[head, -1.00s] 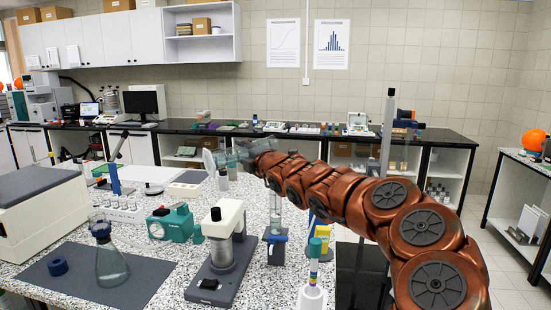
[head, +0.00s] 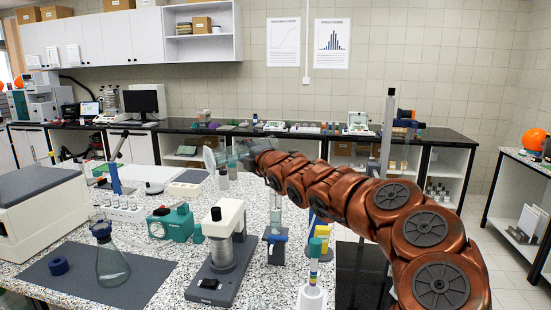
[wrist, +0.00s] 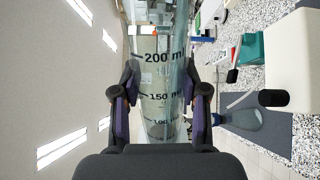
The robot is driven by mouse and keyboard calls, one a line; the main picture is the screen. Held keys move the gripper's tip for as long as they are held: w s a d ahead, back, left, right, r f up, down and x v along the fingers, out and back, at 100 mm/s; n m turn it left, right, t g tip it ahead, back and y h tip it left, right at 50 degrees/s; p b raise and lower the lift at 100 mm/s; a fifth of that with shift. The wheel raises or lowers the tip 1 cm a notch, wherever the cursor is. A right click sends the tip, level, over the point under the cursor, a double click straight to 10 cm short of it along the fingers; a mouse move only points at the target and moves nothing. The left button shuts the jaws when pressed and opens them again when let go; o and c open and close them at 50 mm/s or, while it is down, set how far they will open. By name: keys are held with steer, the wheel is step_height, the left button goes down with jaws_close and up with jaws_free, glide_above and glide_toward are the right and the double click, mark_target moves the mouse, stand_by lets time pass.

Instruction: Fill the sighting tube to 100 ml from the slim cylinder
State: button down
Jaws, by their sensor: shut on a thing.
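My gripper (head: 245,152) is shut around a clear graduated cylinder, the slim cylinder (wrist: 163,75). In the wrist view its black marks read 200 ml, 150 ml and 100, with one dark finger on each side. In the head view the cylinder (head: 228,156) lies close to level above the bench, partly hidden by my gripper. A clear upright tube, likely the sighting tube (head: 276,220), stands in a dark stand with a blue clamp, below and right of my gripper. My arm is close to its top. I cannot tell the liquid level in either.
A white-and-grey instrument (head: 225,250) stands left of the tube, and a teal device (head: 170,222) further left. A flask (head: 111,262) stands on a dark mat (head: 150,280).

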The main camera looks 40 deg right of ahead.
steer(key=shift+r, duration=0.1)
steer(key=shift+f+n+b, duration=0.4)
steer(key=shift+f+b, duration=0.2)
steer(key=shift+a+f+n+b, duration=0.2)
steer(key=shift+f+n+b, duration=0.4)
steer(key=shift+b, duration=0.2)
steer(key=shift+r, duration=0.15)
